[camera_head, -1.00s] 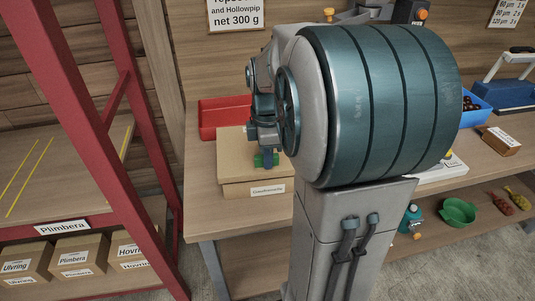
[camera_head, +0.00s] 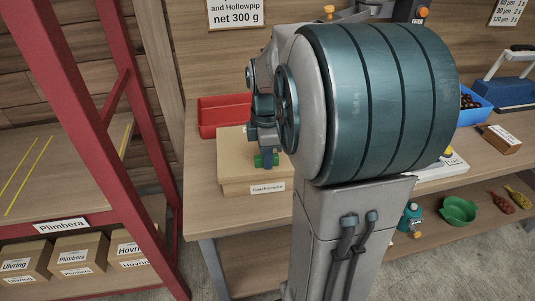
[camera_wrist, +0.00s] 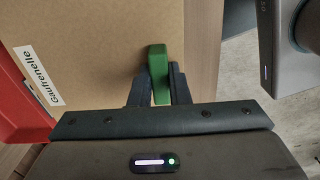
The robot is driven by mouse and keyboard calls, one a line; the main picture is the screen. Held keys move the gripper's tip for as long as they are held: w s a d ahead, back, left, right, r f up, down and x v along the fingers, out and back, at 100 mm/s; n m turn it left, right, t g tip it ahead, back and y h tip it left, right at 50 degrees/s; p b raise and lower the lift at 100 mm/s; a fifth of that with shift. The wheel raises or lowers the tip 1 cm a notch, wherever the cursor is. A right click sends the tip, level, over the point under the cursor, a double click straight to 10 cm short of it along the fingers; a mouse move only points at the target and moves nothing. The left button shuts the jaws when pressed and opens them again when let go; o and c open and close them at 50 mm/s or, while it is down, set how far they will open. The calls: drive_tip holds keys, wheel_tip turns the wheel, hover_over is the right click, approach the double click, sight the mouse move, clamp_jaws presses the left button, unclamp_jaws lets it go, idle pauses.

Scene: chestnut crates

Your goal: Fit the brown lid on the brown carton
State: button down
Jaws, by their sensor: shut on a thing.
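The brown carton (camera_head: 232,188) stands on the wooden bench, with a white name label on its front. A flat brown top that looks like the lid (camera_head: 235,150) covers it; I cannot tell whether it is fully seated. A green grip piece stands up from this brown top (camera_wrist: 100,50). My gripper (camera_head: 266,160) is above the carton's right part. In the wrist view, my gripper (camera_wrist: 158,92) is shut on the green piece (camera_wrist: 158,70), with one dark finger on each side. My arm hides the carton's right end in the head view.
A red tray (camera_head: 222,112) stands close behind the carton. A red-framed shelf (camera_head: 135,120) with labelled boxes is to the left. A blue bin (camera_head: 472,108) and a small brown box (camera_head: 500,140) are to the right. The bench's front left corner is clear.

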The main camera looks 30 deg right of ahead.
drive_tip(key=shift+f+b, duration=0.75)
drive_tip(key=shift+f, duration=0.3)
drive_tip(key=c, duration=1.3)
unclamp_jaws()
